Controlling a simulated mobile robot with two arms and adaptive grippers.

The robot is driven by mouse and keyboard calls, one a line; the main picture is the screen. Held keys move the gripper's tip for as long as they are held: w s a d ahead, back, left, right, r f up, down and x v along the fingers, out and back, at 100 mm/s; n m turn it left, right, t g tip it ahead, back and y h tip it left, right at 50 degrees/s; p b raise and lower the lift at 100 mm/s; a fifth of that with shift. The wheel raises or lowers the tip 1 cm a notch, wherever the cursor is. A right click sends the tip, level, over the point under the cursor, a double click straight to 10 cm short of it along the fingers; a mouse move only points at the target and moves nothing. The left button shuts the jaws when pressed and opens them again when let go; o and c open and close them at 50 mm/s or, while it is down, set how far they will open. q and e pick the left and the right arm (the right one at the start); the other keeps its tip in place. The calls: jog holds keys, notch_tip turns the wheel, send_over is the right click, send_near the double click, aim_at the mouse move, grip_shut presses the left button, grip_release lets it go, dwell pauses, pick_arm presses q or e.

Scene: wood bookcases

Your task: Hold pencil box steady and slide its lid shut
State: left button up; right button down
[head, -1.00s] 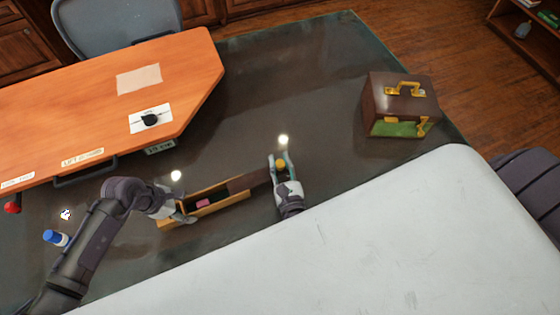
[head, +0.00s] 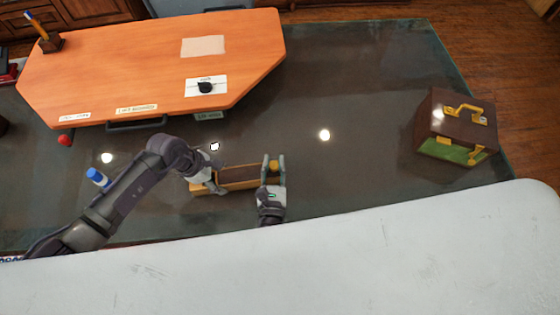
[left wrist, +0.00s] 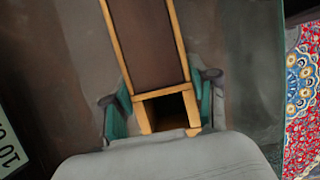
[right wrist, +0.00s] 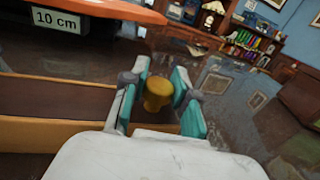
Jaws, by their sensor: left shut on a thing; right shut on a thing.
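The pencil box (head: 236,187) is a long light-wood box lying on the dark glossy tabletop. Its dark brown lid (head: 238,173) sits between the side walls and covers most of the box. In the left wrist view, the lid (left wrist: 145,45) leaves a dark gap (left wrist: 168,110) at the near end. My left gripper (head: 211,186) is shut across the box's left end, one teal finger against each side wall. My right gripper (head: 273,174) is shut on the yellow knob (right wrist: 157,95) at the lid's right end. The box's contents are hidden.
An orange raised board (head: 150,75) lies behind the box. A blue-capped bottle (head: 97,177) is near my left arm. A brown case with yellow handle (head: 456,125) stands far right. A pale surface (head: 300,265) fills the front. The tabletop right of the box is clear.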

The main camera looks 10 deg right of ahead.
pick_arm(q)
jog(key=shift+d, duration=0.2)
pick_arm(e)
jog(key=shift+a, duration=0.2)
jog(key=c, duration=0.9)
grip_release()
jog(key=shift+o, duration=0.3)
jog(key=shift+d, duration=0.1)
pick_arm(q)
jog(key=shift+a, duration=0.1)
pick_arm(e)
jog(key=s, duration=0.4)
jog(key=s+a, duration=0.1)
jog(key=s, duration=0.3)
jog(key=s+a, duration=0.1)
jog(key=s, duration=0.2)
jog(key=shift+s+a, duration=0.2)
jog(key=shift+s, duration=0.2)
